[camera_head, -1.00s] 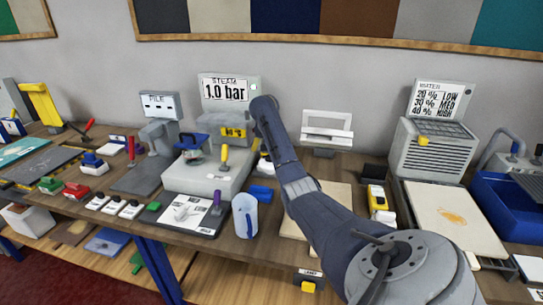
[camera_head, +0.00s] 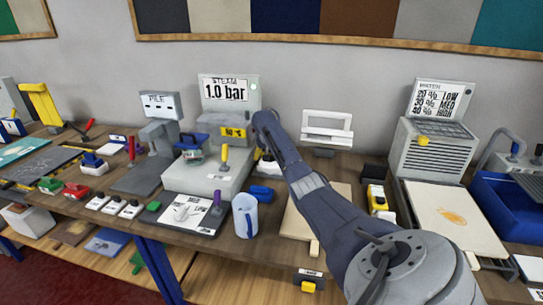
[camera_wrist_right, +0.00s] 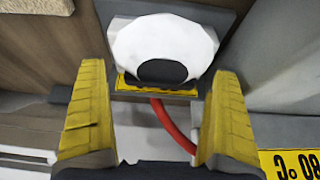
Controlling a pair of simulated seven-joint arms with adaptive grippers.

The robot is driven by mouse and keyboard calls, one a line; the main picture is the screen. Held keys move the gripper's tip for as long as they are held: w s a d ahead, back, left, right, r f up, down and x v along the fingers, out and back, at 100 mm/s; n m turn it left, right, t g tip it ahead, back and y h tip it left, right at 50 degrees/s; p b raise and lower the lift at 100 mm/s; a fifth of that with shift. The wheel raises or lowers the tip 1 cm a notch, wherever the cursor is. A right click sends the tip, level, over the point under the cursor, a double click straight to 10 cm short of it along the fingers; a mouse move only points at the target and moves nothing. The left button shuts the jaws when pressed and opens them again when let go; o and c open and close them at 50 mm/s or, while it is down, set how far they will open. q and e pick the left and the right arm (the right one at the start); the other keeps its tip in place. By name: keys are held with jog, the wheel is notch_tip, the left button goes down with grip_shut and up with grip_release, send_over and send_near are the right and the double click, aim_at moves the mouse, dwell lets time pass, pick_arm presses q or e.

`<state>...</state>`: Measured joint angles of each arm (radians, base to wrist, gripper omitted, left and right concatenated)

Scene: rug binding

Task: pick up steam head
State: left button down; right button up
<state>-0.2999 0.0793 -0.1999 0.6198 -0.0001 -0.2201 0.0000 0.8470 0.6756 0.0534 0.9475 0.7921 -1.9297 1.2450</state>
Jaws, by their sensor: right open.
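The likely steam head, a white rounded piece with a dark oval (camera_wrist_right: 150,35), lies ahead in the right wrist view. It has a yellow part below and a red hose (camera_wrist_right: 172,128) running from it. My right gripper (camera_wrist_right: 160,78) is open, its two yellow fingers apart on either side of the view, with nothing between them held. In the head view my right arm reaches down just right of the grey steam station (camera_head: 205,178); a white piece (camera_head: 268,168) shows partly behind the arm. My left gripper is not in view.
A yellow 80 °C label (camera_wrist_right: 292,163) is close to the right finger. A grey jug (camera_head: 245,215) and blue block (camera_head: 261,193) stand in front of the station. A white frame-shaped tool (camera_head: 327,128) is behind the arm. A pale board (camera_head: 305,222) lies to the right.

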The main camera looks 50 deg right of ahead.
aim_at(271, 157)
jog(key=shift+c, duration=0.5)
jog(key=c, duration=1.6)
jog(key=shift+r, duration=0.15)
jog(key=shift+c, duration=0.2)
notch_tip(271, 157, up, 20)
jog(key=shift+f, duration=0.1)
jog(key=o, duration=1)
grip_shut()
